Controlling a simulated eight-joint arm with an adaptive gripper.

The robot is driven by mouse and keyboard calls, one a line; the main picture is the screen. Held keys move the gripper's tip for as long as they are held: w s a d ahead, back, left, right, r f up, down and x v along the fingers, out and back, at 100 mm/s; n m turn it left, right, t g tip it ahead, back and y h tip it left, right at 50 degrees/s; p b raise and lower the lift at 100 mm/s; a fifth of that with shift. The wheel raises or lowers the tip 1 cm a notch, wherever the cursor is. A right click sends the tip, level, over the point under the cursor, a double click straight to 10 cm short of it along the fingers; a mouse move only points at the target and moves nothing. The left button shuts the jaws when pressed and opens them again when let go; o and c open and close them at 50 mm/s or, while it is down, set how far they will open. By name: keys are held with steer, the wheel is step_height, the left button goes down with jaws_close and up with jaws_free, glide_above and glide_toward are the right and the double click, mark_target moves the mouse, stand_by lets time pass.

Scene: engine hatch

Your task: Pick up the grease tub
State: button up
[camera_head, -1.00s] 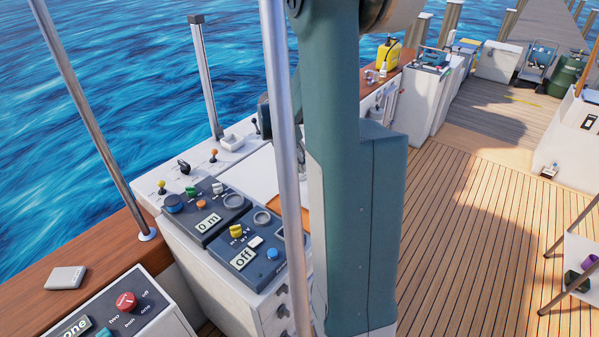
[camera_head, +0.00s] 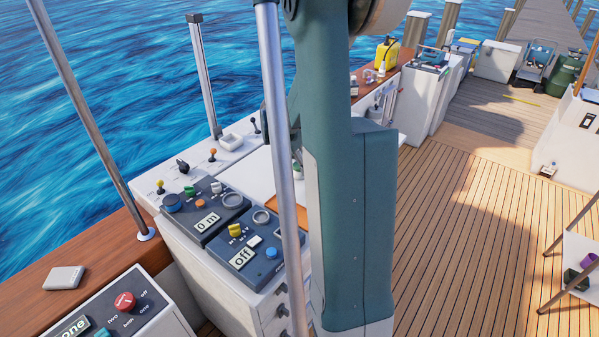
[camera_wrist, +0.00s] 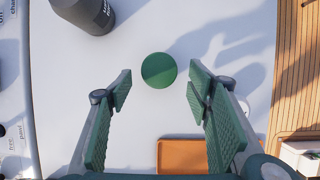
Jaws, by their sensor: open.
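A round green lid, which looks like the top of the grease tub (camera_wrist: 158,70), shows from above in the wrist view. It stands on a pale work surface (camera_wrist: 150,125). My gripper (camera_wrist: 158,86) is open, with one finger on each side of the lid in the picture and clear gaps between. Nothing is held. I cannot tell how far above the lid the fingertips are. In the head view my own arm hides the gripper and most of that surface.
In the wrist view a dark cylinder (camera_wrist: 88,12) with lettering stands at upper left. An orange tray (camera_wrist: 180,157) lies near the bottom, close to the right finger. A white box (camera_wrist: 301,158) is at lower right. Control panels (camera_head: 245,245) stand left of my arm in the head view.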

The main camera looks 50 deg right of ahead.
steer(key=shift+b+x, duration=0.55)
steer(key=shift+x, duration=2.05)
steer(key=shift+d, duration=0.1)
steer(key=shift+c, duration=0.2)
steer(key=c, duration=1)
